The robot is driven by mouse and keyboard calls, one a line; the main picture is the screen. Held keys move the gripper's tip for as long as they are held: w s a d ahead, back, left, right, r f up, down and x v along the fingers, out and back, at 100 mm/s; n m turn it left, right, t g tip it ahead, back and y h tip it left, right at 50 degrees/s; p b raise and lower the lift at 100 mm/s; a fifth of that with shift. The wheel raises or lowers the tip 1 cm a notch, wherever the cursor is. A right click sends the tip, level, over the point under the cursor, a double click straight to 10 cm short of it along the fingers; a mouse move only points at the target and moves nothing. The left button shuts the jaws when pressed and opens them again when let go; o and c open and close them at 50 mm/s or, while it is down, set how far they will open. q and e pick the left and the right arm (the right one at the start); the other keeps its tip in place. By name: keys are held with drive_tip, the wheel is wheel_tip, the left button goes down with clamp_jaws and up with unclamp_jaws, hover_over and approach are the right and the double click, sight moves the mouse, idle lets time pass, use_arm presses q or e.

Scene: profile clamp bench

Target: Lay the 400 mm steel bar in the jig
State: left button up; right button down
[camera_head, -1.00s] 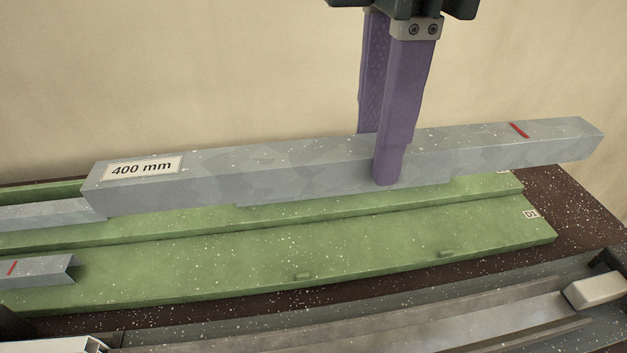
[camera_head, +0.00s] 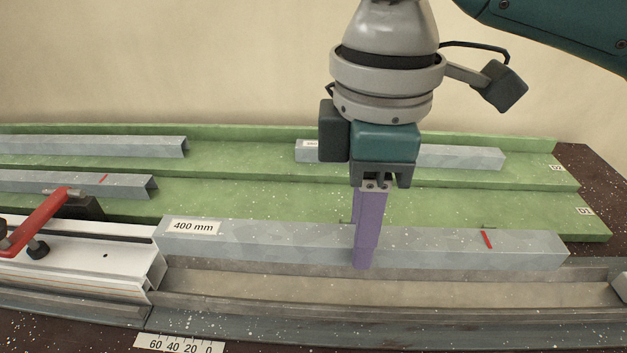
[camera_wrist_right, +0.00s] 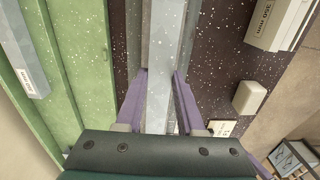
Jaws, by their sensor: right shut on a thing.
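The 400 mm steel bar (camera_head: 290,243) is a long grey bar with a white label at its left end and a red mark towards its right end. My right gripper (camera_head: 361,248) is shut on it near the middle, fingers pointing down. In the right wrist view the bar (camera_wrist_right: 164,55) runs between the two purple fingers (camera_wrist_right: 160,100). The bar is level, above or at the back side of the jig's channel (camera_head: 300,291); I cannot tell whether it touches the jig. My left gripper is out of view.
A white profile (camera_head: 90,268) with a red-handled clamp (camera_head: 38,222) lies left of the bar's labelled end, very close to it. A pale block (camera_head: 619,289) stands at the channel's right end. Behind, the green stepped rack (camera_head: 230,190) holds several grey bars.

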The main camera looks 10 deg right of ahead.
sight(358, 291)
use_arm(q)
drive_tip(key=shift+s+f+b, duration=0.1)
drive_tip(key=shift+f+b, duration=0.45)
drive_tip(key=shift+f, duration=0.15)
use_arm(e)
wheel_tip(358, 291, down, 6)
drive_tip(key=shift+f, duration=0.1)
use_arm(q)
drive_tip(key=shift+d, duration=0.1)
use_arm(e)
drive_tip(key=shift+f, duration=0.1)
